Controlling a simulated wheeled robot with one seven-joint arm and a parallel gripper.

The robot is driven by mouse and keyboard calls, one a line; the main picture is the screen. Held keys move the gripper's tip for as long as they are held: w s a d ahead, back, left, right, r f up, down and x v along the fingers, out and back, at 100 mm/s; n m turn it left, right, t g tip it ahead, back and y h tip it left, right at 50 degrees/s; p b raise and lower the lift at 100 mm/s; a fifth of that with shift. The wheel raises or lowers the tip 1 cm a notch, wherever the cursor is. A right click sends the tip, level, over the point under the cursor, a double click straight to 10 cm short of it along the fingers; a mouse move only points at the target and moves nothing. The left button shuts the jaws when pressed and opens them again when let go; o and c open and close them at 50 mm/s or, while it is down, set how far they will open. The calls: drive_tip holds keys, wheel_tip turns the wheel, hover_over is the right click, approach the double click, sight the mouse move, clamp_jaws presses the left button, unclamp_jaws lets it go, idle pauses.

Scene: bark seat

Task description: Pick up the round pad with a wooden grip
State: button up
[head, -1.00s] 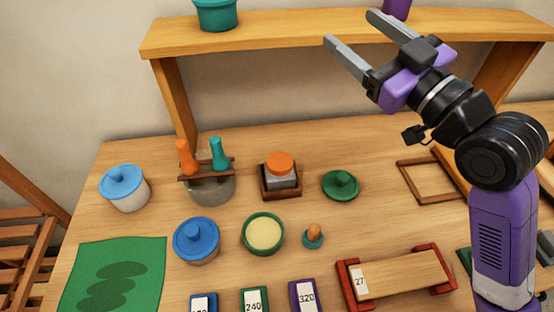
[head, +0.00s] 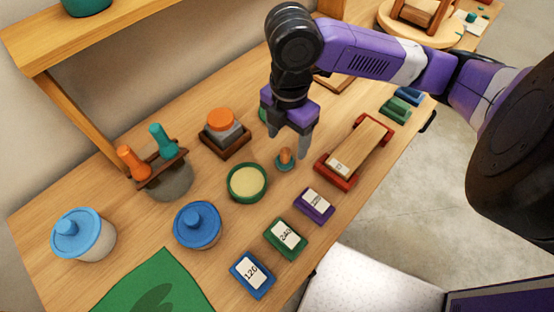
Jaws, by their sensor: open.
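The round pad, a small teal disc with an upright wooden grip (head: 286,158), stands on the workbench between the bowl of pale yellow material and the wooden board in its red-ended holder. My gripper (head: 289,144) points down with its fingers apart and empty. In the picture it is just above and behind the pad, with one finger slightly right of the grip. The exact height gap cannot be told.
The green-rimmed bowl (head: 248,182) is left of the pad and the red-ended holder (head: 353,151) right. Blocks marked 120 (head: 252,274), 240 (head: 286,239) and 320 (head: 314,205) lie in front. A green lid (head: 263,116) is mostly hidden behind my gripper.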

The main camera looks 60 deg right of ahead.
sight(286, 150)
drive_tip(key=shift+f, duration=0.45)
drive_tip(key=shift+w+d+f+p, duration=0.1)
drive_tip(key=shift+d+f+p, duration=0.05)
drive_tip(key=shift+f, duration=1.55)
drive_tip(key=shift+w+d+f+p, duration=0.1)
drive_tip(key=shift+f+p, duration=0.05)
drive_tip(key=shift+f, duration=1.5)
drive_tip(key=c, duration=1.4)
